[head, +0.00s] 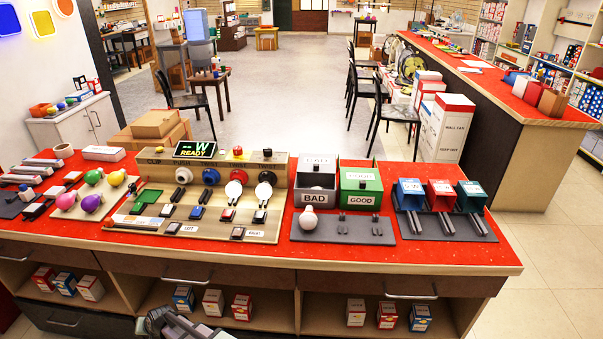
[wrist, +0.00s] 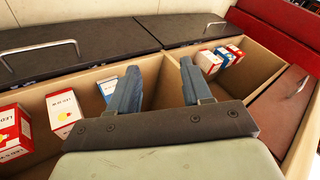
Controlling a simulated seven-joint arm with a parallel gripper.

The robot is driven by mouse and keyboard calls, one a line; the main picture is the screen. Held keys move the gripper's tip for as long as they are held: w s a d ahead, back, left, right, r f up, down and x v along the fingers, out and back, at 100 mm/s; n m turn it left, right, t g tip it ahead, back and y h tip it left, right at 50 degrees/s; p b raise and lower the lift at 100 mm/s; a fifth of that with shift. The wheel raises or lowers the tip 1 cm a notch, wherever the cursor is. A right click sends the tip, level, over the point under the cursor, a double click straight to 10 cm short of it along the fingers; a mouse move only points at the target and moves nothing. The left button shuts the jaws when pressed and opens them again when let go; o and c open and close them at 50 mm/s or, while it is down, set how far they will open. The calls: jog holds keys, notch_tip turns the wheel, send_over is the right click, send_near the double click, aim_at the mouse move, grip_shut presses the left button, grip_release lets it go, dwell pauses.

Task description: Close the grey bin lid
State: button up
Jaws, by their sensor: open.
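The grey bin (head: 316,197), labelled BAD, stands on the red counter, right of centre in the head view. Its lid (head: 319,164) appears raised upright at the back, and the bin's top looks open. A white bulb (head: 309,218) stands on the dark base plate in front of it. My gripper (head: 168,322) is low at the bottom edge of the head view, in front of the counter and well left of and below the bin. In the wrist view my gripper (wrist: 160,70) has its blue-grey fingers apart, with nothing between them. The grey bin is not in the wrist view.
The green bin (head: 361,192), labelled GOOD, stands right beside the grey one. Blue, red and teal bins (head: 410,193) are farther right. A wooden bulb-testing board (head: 212,200) lies to the left. The counter's front has drawers and open shelves with small boxes (wrist: 64,110).

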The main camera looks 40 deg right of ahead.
jog(key=w+a+r+m+t+y, duration=0.1)
jog(key=w+a+r+m+t, duration=0.1)
jog(key=w+a+r, duration=0.35)
jog(key=w+a+r+m+t, duration=0.1)
jog(key=w+a+r+t, duration=0.15)
jog(key=w+r, duration=0.65)
jog(key=w+a+r+m+t+y, duration=0.1)
jog(key=w+a+r+m+t, duration=0.2)
jog(key=r, duration=0.8)
jog(key=w+d+r+m+t+h, duration=0.2)
jog(key=w+d+r, duration=0.3)
jog(key=d+r, duration=0.4)
jog(key=w+d+r+m+t+h, duration=0.1)
jog(key=w+d+r, duration=0.6)
jog(key=d, duration=0.4)
jog(key=s+d+r+h, duration=0.1)
jog(key=d+r+h, duration=0.15)
jog(key=d, duration=0.65)
notch_tip(320, 180, up, 7)
jog(key=n+g+h, duration=0.3)
jog(key=n+g, duration=0.2)
jog(key=g, duration=0.9)
send_over(316, 165)
jog(key=s+a, duration=0.4)
jog(key=x, duration=1.3)
jog(key=shift+w+d, duration=0.25)
jog(key=shift+d, duration=0.1)
